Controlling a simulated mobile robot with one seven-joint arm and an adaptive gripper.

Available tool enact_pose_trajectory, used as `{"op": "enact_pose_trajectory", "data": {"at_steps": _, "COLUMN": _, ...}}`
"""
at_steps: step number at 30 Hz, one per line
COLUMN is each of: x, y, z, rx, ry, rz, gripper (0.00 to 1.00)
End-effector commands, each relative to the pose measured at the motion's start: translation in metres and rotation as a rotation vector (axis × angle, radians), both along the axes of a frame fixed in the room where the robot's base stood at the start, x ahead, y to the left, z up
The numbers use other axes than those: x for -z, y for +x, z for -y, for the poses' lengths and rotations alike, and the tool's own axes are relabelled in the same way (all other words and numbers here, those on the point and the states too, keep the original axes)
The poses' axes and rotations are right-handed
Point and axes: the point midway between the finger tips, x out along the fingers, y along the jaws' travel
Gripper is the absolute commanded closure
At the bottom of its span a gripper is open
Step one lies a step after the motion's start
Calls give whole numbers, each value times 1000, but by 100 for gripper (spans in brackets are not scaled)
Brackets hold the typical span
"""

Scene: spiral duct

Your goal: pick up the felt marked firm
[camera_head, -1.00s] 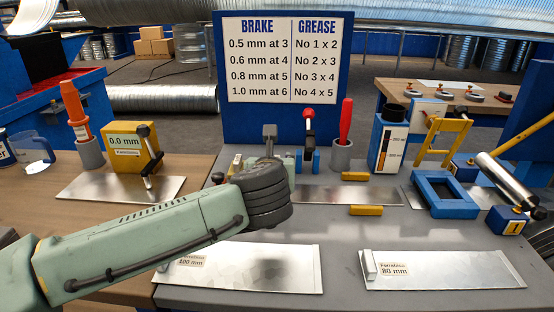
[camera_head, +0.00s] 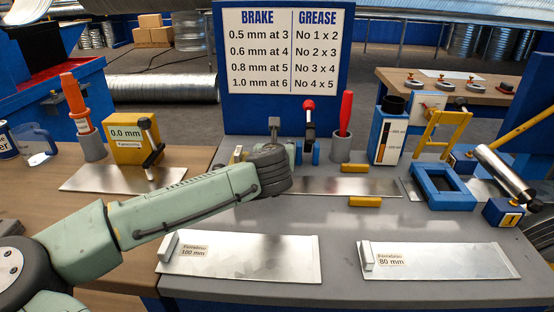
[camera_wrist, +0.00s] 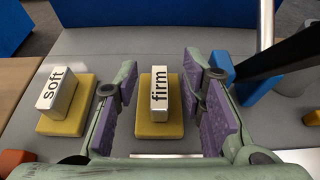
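The felt marked firm (camera_wrist: 150,128) is a yellow pad with an upright pale block lettered "firm" on top, in the middle of the wrist view. My gripper (camera_wrist: 165,98) is open, its purple-padded fingers to the left and right of the felt. I see gaps between the block and both fingers, and nothing is held. A like felt marked soft (camera_wrist: 62,115) stands to the left, outside the left finger. In the head view my wrist (camera_head: 268,170) hides the firm felt and most of the gripper.
A blue piece (camera_wrist: 222,68) with a dark bar stands close beyond the right finger. An orange object (camera_wrist: 14,160) is at lower left. In the head view a red-handled tool stands in a grey cup (camera_head: 341,149) to the right. The blue sign board (camera_head: 282,125) stands behind.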

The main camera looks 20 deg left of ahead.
Motion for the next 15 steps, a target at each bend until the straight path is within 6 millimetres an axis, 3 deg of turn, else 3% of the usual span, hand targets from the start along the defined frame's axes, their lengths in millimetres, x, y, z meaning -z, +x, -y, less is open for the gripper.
{"op": "enact_pose_trajectory", "data": {"at_steps": 2, "x": 0, "y": 0, "z": 0, "rx": 0, "ry": 0, "rz": 0, "gripper": 63}}
{"op": "enact_pose_trajectory", "data": {"at_steps": 15, "x": 0, "y": 0, "z": 0, "rx": 0, "ry": 0, "rz": 0, "gripper": 93}}
